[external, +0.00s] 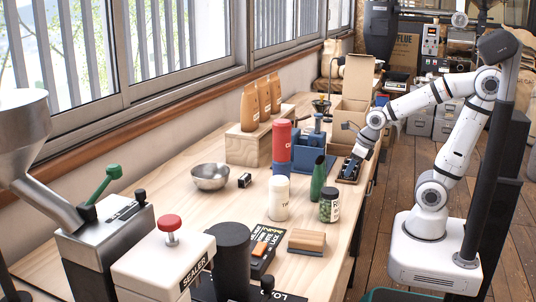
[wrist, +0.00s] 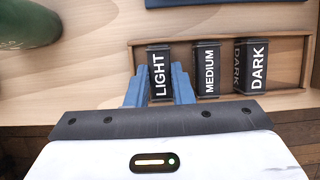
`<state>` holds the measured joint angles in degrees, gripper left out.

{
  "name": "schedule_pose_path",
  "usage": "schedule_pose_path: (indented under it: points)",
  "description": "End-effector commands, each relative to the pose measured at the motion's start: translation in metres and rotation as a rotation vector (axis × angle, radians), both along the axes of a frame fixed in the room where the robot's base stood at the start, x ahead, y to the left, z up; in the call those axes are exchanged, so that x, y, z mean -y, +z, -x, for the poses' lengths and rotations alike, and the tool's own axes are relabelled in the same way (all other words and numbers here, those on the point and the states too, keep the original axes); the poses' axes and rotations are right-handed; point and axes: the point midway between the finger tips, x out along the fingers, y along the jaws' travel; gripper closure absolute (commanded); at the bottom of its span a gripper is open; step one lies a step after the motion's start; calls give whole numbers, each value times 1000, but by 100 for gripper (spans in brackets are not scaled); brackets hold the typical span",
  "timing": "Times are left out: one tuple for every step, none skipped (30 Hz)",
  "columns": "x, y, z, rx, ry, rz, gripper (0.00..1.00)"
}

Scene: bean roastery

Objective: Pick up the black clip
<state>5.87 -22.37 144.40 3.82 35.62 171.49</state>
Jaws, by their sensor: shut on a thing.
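In the wrist view, my gripper (wrist: 159,80) has its blue fingers on both sides of a black clip (wrist: 160,68) marked LIGHT, shut on it. This clip is at the left end of a shallow wooden tray (wrist: 308,62). In the external view, my gripper (external: 352,166) reaches down to the tray (external: 343,181) near the bench's right edge. The held clip is hard to make out there.
A green bottle (external: 318,178) and a dark labelled jar (external: 329,205) stand left of the tray. A blue stand (external: 313,158) and an open cardboard box (external: 352,108) are behind it. A metal bowl (external: 210,177) sits farther left.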

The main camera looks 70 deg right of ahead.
Motion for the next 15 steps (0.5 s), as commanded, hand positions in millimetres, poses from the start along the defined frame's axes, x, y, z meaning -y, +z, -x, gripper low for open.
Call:
schedule_pose_path:
  points:
    - [0,1,0,0,0,0,100]
    - [0,2,0,0,0,0,100]
    - [0,3,0,0,0,0,100]
    - [0,5,0,0,0,0,100]
    - [0,7,0,0,0,0,100]
    - [0,10,0,1,0,0,100]
    - [0,12,0,1,0,0,100]
    - [0,16,0,1,0,0,100]
    - [0,21,0,1,0,0,100]
    - [0,25,0,1,0,0,100]
    - [0,29,0,0,0,0,100]
    - [0,35,0,0,0,0,100]
    - [0,40,0,0,0,0,100]
    - [0,45,0,0,0,0,100]
    - [0,52,0,0,0,0,100]
